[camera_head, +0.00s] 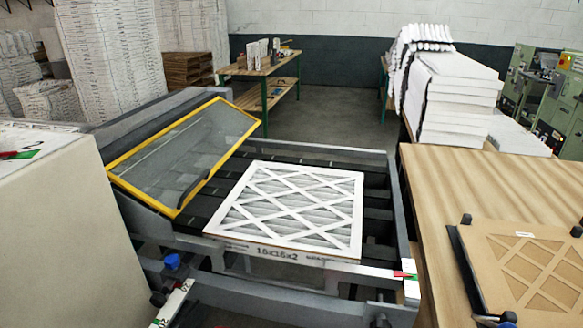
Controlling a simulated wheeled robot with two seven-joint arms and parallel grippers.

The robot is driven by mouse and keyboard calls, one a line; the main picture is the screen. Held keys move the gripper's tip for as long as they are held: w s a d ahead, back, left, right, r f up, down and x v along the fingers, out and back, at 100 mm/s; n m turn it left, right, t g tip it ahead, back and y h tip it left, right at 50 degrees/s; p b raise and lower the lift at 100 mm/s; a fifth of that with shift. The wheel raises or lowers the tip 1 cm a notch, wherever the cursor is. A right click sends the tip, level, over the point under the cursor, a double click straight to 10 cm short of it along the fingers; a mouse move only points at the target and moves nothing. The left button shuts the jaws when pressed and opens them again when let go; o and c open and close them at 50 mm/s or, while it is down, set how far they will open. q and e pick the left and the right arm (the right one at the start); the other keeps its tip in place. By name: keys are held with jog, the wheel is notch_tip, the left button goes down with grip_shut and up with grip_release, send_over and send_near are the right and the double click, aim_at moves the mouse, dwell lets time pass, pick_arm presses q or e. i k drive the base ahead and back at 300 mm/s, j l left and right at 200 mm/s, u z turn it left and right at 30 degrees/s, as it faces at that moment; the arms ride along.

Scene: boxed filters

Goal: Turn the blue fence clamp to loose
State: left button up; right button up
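A small blue knob (172,261) sits at the front left of the grey machine frame, below the yellow-framed guard; it looks like the blue fence clamp. A white plate (176,301) with a green mark at its lower end lies just below it. Which setting the clamp is at cannot be told from here. A dark knob (158,299) is beside the plate.
A white-framed filter (293,209) lies on the machine's dark slats. The yellow-framed guard (184,152) is tilted up. A red lever (404,274) sits at the front right corner. A wooden table (480,190) with a brown filter frame stands right. A pale cabinet (65,230) stands left.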

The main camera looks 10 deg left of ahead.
aim_at(172, 261)
jog(key=u, duration=1.35)
jog(key=i+j, duration=0.1)
jog(key=j, duration=0.3)
jog(key=j+u, duration=0.15)
jog(key=j, duration=0.3)
jog(key=i+j, duration=0.15)
jog(key=j, duration=0.25)
jog(key=u, duration=0.05)
